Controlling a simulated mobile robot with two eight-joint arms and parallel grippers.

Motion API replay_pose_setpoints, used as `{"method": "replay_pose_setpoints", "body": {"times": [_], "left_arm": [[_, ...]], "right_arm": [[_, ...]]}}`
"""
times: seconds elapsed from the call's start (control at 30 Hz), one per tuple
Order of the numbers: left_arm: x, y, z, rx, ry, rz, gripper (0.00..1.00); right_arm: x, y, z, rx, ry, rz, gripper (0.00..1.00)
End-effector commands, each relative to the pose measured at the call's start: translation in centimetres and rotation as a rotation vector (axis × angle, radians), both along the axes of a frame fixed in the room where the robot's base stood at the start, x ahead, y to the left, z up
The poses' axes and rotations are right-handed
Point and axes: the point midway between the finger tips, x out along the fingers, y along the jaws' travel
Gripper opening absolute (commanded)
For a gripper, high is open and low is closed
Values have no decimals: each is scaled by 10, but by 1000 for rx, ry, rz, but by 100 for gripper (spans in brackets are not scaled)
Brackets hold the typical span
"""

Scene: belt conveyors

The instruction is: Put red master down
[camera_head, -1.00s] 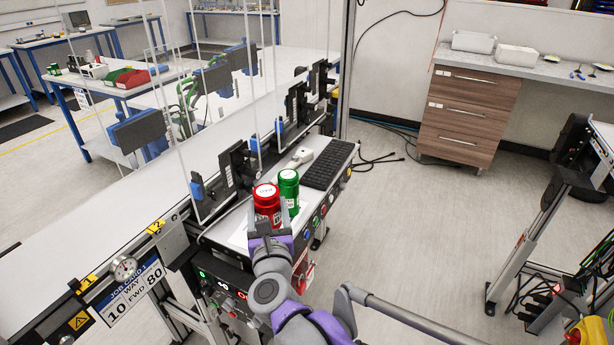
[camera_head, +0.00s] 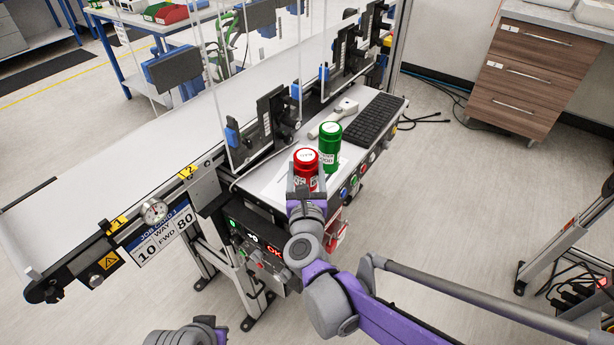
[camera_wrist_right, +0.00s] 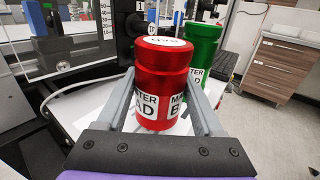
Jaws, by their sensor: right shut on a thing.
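The red master (camera_head: 306,168) is a red metallic canister with a white label, upright between the fingers of my right gripper (camera_head: 305,190). In the right wrist view the red master (camera_wrist_right: 162,80) fills the middle, with one finger of my right gripper (camera_wrist_right: 162,112) against each side. It is over the white sheet on the small shelf; I cannot tell whether its base touches. The green canister (camera_head: 329,146) stands upright on the shelf just behind it and to the right. It also shows in the right wrist view (camera_wrist_right: 203,45), partly hidden.
The shelf holds a black keyboard (camera_head: 367,121) and a pale handheld scanner (camera_head: 335,117) behind the canisters. Clear upright panels and black brackets (camera_head: 275,115) stand along the conveyor (camera_head: 120,140) at left. A little bare white sheet (camera_head: 268,181) lies left of the red master.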

Motion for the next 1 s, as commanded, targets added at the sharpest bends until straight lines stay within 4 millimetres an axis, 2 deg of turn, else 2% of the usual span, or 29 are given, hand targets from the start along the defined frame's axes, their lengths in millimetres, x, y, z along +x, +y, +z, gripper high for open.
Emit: {"method": "replay_pose_setpoints", "body": {"times": [0.03, 0.1, 0.5, 0.53, 0.67, 1.0], "left_arm": [[0, 0, -4, 0, 1, 0, 0], [0, 0, -5, 0, 2, 0, 0], [0, 0, -8, 0, 3, 0, 0], [0, 0, -8, 0, 2, 0, 0], [0, 0, -7, 0, 2, 0, 0], [0, 0, -5, 0, 2, 0, 0]], "right_arm": [[0, 0, -10, -1, 0, -1, 0], [0, 0, -17, -1, 0, -1, 0], [0, 0, -22, -1, 0, 0, 0], [0, 0, -21, -1, 0, 0, 74], [0, 0, -21, -1, 0, 0, 97], [0, 0, -18, -1, 0, 0, 99]]}}
